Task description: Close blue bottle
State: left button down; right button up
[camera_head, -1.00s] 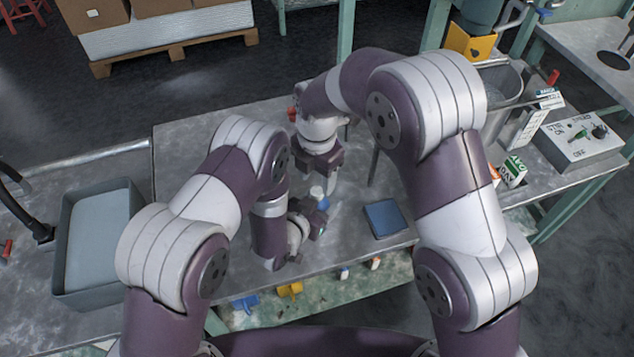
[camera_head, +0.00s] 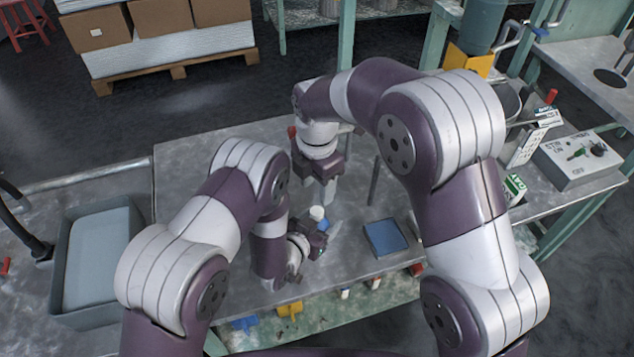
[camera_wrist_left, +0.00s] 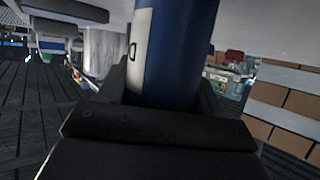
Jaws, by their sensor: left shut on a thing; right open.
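The blue bottle (camera_head: 323,225) is upright at the middle of the table, with a white top (camera_head: 317,212). My left gripper (camera_head: 321,238) is shut around its body from the left. In the left wrist view the bottle (camera_wrist_left: 178,55) stands between the dark fingers and shows a blue body with a white label. Its top is out of that view. My right gripper (camera_head: 329,192) is open and points down, just behind and above the white top in the head view. I cannot tell whether the white top is a cap seated fully on the bottle.
A blue square pad (camera_head: 386,238) lies on the table (camera_head: 215,150) to the right of the bottle. A grey tub (camera_head: 65,270) stands at the left. A control box (camera_head: 578,160) stands on the right bench. The table's back left is clear.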

aim_at(317, 210)
notch_tip(317, 210, down, 8)
jog(key=shift+r, duration=0.2)
grip_shut()
jog(key=shift+o, duration=0.2)
grip_release()
jog(key=shift+r, duration=0.1)
jog(key=shift+r, duration=2.15)
jog(key=shift+c, duration=0.2)
